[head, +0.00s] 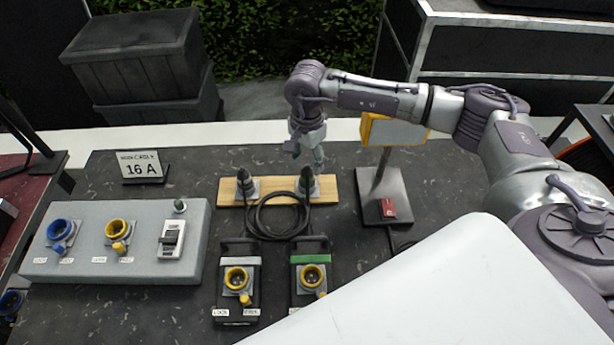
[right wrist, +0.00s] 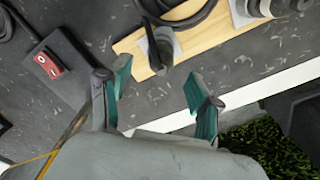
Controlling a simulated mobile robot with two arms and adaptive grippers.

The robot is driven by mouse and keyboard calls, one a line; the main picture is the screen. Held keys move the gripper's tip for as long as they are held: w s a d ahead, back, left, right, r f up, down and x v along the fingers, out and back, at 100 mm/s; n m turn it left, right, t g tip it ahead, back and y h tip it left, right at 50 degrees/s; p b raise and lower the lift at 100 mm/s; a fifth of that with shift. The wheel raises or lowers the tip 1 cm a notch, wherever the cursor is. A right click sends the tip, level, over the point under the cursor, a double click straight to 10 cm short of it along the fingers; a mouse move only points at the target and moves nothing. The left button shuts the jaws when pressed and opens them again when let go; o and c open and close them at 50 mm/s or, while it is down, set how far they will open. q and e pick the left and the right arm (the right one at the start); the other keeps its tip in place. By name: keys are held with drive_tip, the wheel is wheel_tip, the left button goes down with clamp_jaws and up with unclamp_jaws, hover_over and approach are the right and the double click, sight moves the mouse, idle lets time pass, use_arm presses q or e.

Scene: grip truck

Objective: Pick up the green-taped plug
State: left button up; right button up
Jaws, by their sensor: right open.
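Two dark plugs stand in grey holders on a wooden board in the head view, a left plug (head: 245,182) and a right plug (head: 307,183). I cannot make out green tape on either. My right gripper (head: 306,158) points down just above and behind the right plug. In the right wrist view, its teal-padded fingers (right wrist: 158,82) are open and apart, with nothing between them. The right plug (right wrist: 160,45) appears just beyond the fingertips, and the other plug (right wrist: 249,8) is cut by the top edge. My left gripper is out of view.
A black cable coil (head: 278,215) lies in front of the wooden board (head: 276,188). A green-striped socket box (head: 311,258) stands front right of it, beside another box (head: 238,262). A stand with a red switch (head: 387,208) is to the right. A grey socket panel (head: 88,222) is left.

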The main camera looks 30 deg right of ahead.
sight(307, 166)
drive_tip(key=shift+w+f, duration=0.2)
drive_tip(key=shift+f, duration=0.5)
wheel_tip(307, 166, down, 4)
drive_tip(key=p, duration=0.3)
drive_tip(key=shift+s+d+f, duration=0.1)
drive_tip(key=shift+f, duration=0.45)
clamp_jaws()
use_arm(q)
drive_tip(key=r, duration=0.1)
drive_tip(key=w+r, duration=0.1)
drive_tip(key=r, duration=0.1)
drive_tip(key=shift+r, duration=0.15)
use_arm(e)
drive_tip(key=shift+r, duration=0.1)
